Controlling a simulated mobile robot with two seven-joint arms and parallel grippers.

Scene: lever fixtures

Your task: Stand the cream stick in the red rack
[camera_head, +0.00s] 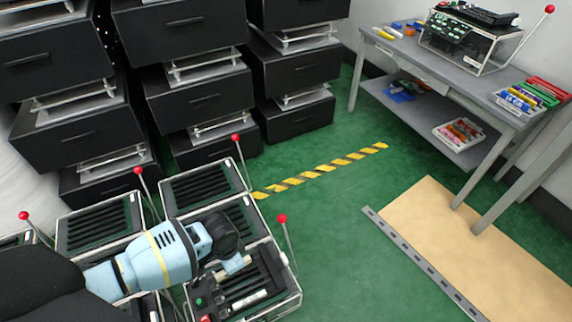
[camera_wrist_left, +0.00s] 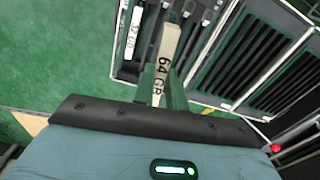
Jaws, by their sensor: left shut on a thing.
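The cream stick (camera_wrist_left: 168,45), marked 64 GB, is in the grip of my left gripper (camera_wrist_left: 164,80) in the left wrist view. It points away from the wrist over a black slotted bay. In the head view my left gripper (camera_head: 232,258) is over the front bay, and the cream stick (camera_head: 236,265) shows just below its dark end. A red rack-like block (camera_head: 549,88) lies at the right end of the grey table, among other coloured blocks; I cannot tell for sure that it is the red rack. My right gripper is not in view.
A white stick (camera_head: 249,299) lies in the front bay (camera_head: 262,285). Red-knobbed levers (camera_head: 282,219) stand up around the bays. Black drawer cabinets (camera_head: 190,90) line the back. The grey table (camera_head: 440,70) carries a clear-sided box. Green floor (camera_head: 340,215) is open at centre.

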